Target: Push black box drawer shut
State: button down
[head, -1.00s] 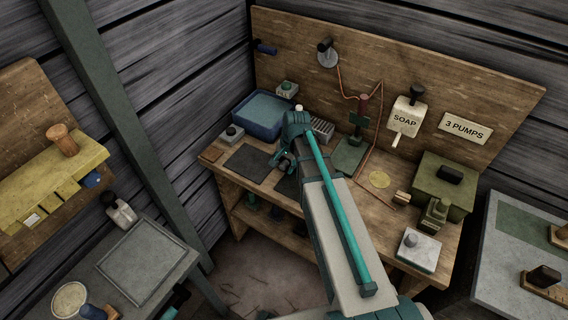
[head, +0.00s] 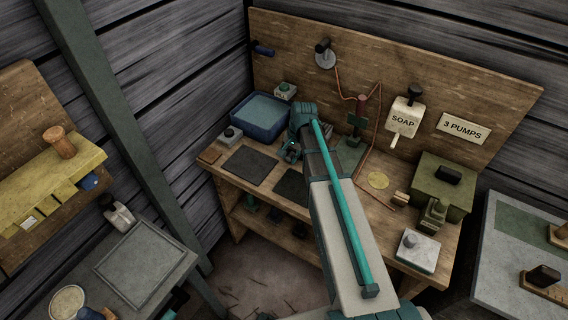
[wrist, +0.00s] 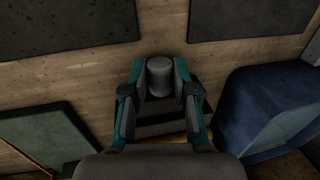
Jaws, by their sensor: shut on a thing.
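My gripper (wrist: 160,80) shows in the middle of the wrist view, its fingers shut on a grey rounded knob (wrist: 159,72). A dark box-like shape (wrist: 150,129) lies behind the fingers, with a small yellowish strip by it. It is mostly hidden by my gripper, so I cannot tell how far any drawer stands out. In the head view my gripper (head: 290,153) is low over the bench, right of the blue basin (head: 254,126). My arm covers the bench area behind it.
Two dark mats lie at the bench front, the left one (head: 250,165) uncovered. The blue basin's wall (wrist: 262,105) is close on the right in the wrist view, and a dark green block (wrist: 45,135) on the left. Bare wood (wrist: 80,62) lies between.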

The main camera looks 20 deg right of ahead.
jog(key=shift+w+d, duration=0.65)
jog(key=c, duration=0.9)
grip_release()
jog(key=shift+d, duration=0.1)
jog(key=shift+r, duration=0.1)
jog(key=r, duration=0.4)
jog(key=s+d+r, duration=0.1)
jog(key=r, duration=0.6)
jog(key=shift+s+d+r, duration=0.25)
jog(key=shift+s+r, duration=0.05)
jog(key=shift+s, duration=0.05)
